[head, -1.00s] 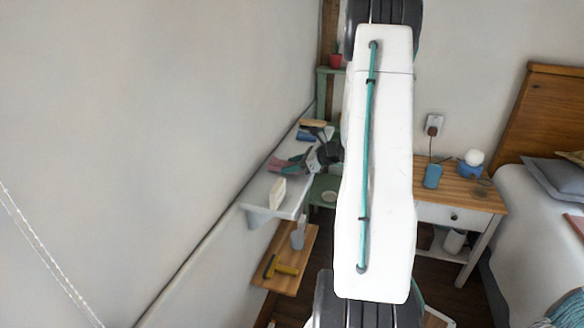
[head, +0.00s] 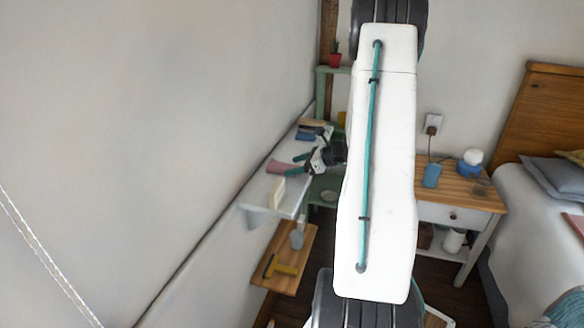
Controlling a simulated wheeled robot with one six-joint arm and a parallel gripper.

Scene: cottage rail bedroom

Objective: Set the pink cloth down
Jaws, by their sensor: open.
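The pink cloth (head: 280,167) lies on the white wall shelf (head: 259,194), towards the wall side. My gripper (head: 298,164) is open beside the cloth, just to its right, with its teal fingers pointing towards the wall. A small gap seems to show between the fingers and the cloth, but whether they touch is hard to tell at this size. My white arm link hides part of the scene behind it.
On the shelf, a cream block (head: 277,193) stands at the near end and a blue item (head: 307,135) lies at the far end. A nightstand (head: 462,200) stands right of my arm.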

